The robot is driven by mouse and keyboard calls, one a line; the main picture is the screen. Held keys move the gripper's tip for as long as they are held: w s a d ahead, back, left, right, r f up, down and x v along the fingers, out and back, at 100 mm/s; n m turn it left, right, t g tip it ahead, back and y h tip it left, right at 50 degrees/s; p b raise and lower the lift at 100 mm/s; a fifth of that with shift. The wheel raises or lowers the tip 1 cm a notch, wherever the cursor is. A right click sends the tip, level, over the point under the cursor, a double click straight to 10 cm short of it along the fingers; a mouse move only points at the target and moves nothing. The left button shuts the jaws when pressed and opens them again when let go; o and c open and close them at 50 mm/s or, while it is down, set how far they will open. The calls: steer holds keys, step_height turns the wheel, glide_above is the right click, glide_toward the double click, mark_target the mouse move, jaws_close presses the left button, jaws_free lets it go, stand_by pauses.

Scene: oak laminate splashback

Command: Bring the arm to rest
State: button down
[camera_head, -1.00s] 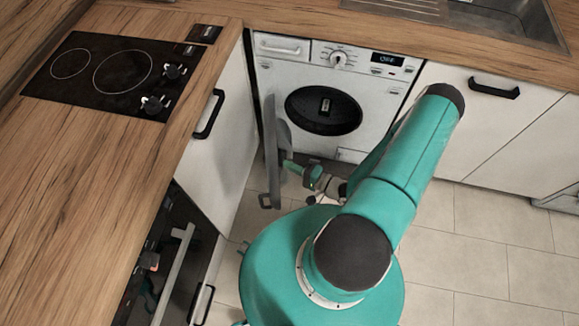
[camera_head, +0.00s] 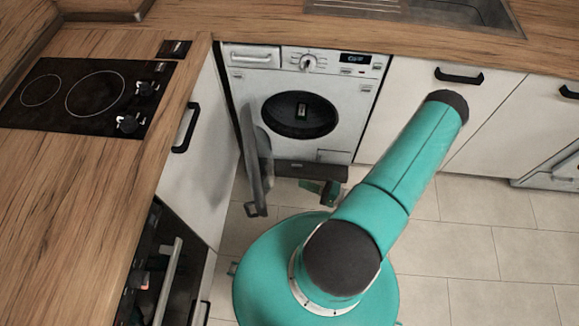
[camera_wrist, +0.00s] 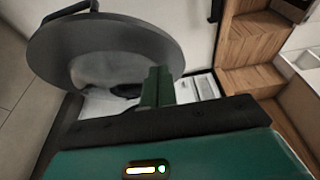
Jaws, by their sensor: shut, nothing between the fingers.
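My arm (camera_head: 415,155) is teal with dark joint caps and rises in front of my round teal base. My gripper (camera_wrist: 158,86) shows in the wrist view with its green fingers together and nothing between them. In the head view the gripper (camera_head: 325,190) is low, mostly hidden behind my arm, just right of the open washer door (camera_head: 258,165), with a gap between them. The grey round door (camera_wrist: 105,40) also fills the upper left of the wrist view, behind the fingers.
The white washing machine (camera_head: 345,100) stands under the oak worktop (camera_head: 90,200), its dark drum opening uncovered. A black hob (camera_head: 85,95) lies at left, above an oven (camera_head: 160,270). White cupboards (camera_head: 455,110) stand at right. Tiled floor (camera_head: 470,250) is clear at right.

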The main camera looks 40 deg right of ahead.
steer(key=shift+s, duration=0.1)
steer(key=w+a+r+n+g, duration=0.3)
steer(key=r+n+g, duration=0.3)
steer(key=r, duration=0.6)
steer(key=w+a+r+n+g, duration=0.2)
steer(key=w+r+n+g, duration=0.15)
steer(key=r+g, duration=0.7)
steer(key=s+a+r+t+h, duration=0.2)
steer(key=a+r+h, duration=0.1)
steer(key=r, duration=0.5)
steer(key=s+a+r+n+t+h, duration=0.1)
steer(key=s+a+r+t+h, duration=0.1)
steer(key=r, duration=0.6)
steer(key=s+a+r+n+t+h, duration=0.1)
steer(key=s+a+r+t+h, duration=0.1)
steer(key=r, duration=0.7)
steer(key=a+t+h, duration=0.1)
steer(key=a+h, duration=0.1)
steer(key=a, duration=0.1)
steer(key=shift+h, duration=0.4)
steer(key=shift+a, duration=0.1)
